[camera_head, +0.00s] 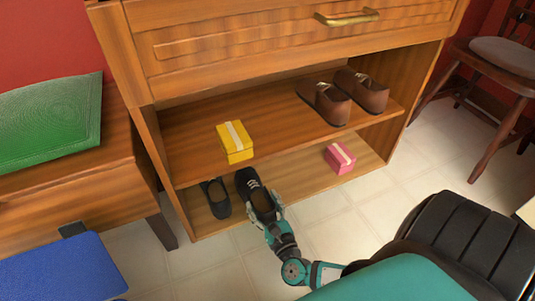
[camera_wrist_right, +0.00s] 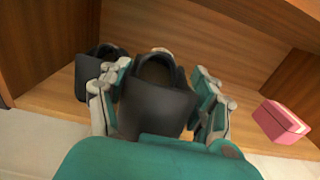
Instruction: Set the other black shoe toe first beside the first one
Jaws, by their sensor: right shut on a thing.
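The first black shoe (camera_head: 216,198) stands on the bottom shelf of the wooden cabinet, near its left wall; it also shows in the right wrist view (camera_wrist_right: 97,60). My right gripper (camera_head: 265,215) is shut on the other black shoe (camera_head: 254,190), holding it by the heel end, toe pointing into the cabinet. In the right wrist view this shoe (camera_wrist_right: 156,100) sits between both fingers, just right of the first shoe. I cannot tell whether its sole touches the bottom shelf (camera_head: 301,187). My left gripper is not in view.
A pink box (camera_head: 340,158) stands on the bottom shelf to the right. The upper shelf (camera_head: 275,118) holds a yellow box (camera_head: 235,142) and a pair of brown shoes (camera_head: 345,95). A bench with a green cushion (camera_head: 50,120) stands left, a chair (camera_head: 497,60) right.

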